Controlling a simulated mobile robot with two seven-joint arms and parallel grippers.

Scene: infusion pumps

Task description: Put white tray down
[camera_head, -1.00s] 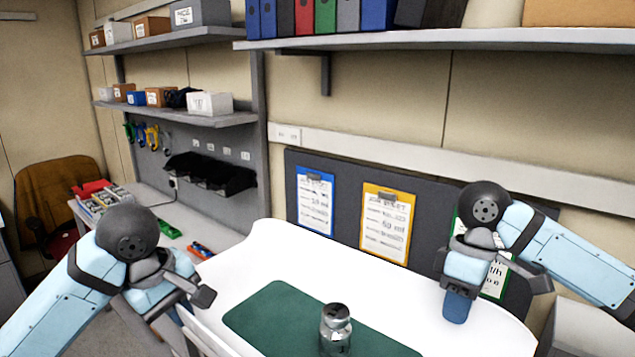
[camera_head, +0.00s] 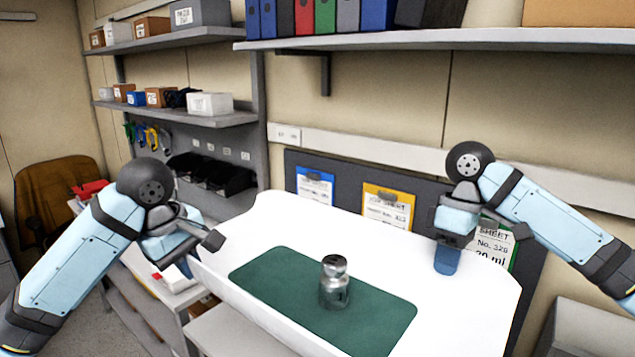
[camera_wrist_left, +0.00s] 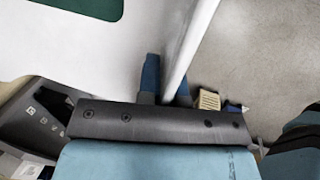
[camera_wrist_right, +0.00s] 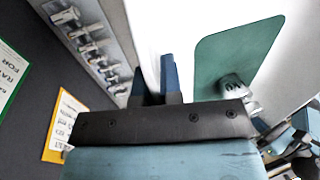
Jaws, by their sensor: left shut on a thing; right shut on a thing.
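The white tray (camera_head: 455,313) is held up between my two grippers, with a green mat (camera_head: 270,278) on its floor. A small metal-grey bottle (camera_head: 335,283) stands upright on the mat; it also shows in the right wrist view (camera_wrist_right: 234,86). My left gripper (camera_head: 192,262) is shut on the tray's left rim, and its blue fingers straddle the rim in the left wrist view (camera_wrist_left: 166,82). My right gripper (camera_head: 447,258) is shut on the tray's right far rim, also seen in the right wrist view (camera_wrist_right: 157,82). The tray's underside is hidden.
A pale worktop (camera_head: 235,330) lies below the tray at the left. Clipboards (camera_head: 388,207) hang on a dark panel behind it. A long shelf with binders (camera_head: 300,18) is above. A chair (camera_head: 50,195) stands at the far left.

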